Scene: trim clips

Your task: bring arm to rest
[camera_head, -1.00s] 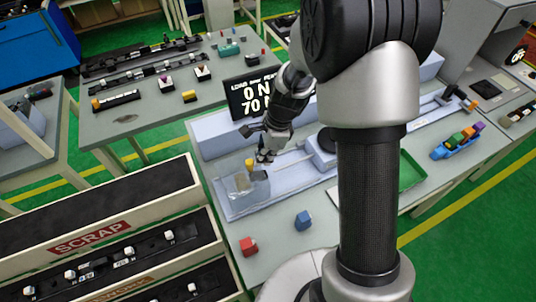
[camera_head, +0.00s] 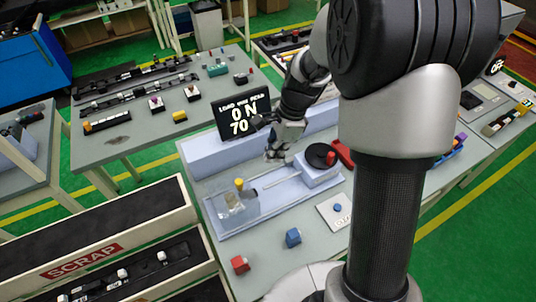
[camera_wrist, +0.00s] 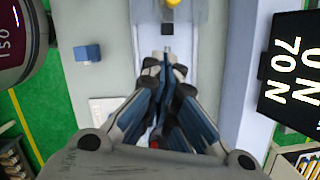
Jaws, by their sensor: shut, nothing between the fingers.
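My gripper (camera_head: 275,155) is shut and empty, raised above the pale blue test fixture (camera_head: 250,210) on the grey bench. In the wrist view my gripper (camera_wrist: 166,62) shows with its fingertips together over the fixture's pale bed. My arm comes down from the upper right in the head view and hides part of the bench. A clear block with a yellow knob (camera_head: 239,184) stands at the fixture's left end; the yellow knob also shows at the top of the wrist view (camera_wrist: 172,3). A black disc with a red knob (camera_head: 330,158) sits on the fixture's right end.
A black load display (camera_head: 241,115) stands close behind my gripper. A red block (camera_head: 240,264) and a blue block (camera_head: 293,237) lie at the bench's front. The scrap rack (camera_head: 85,262) is at lower left. A table with clip rails (camera_head: 120,145) is at upper left.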

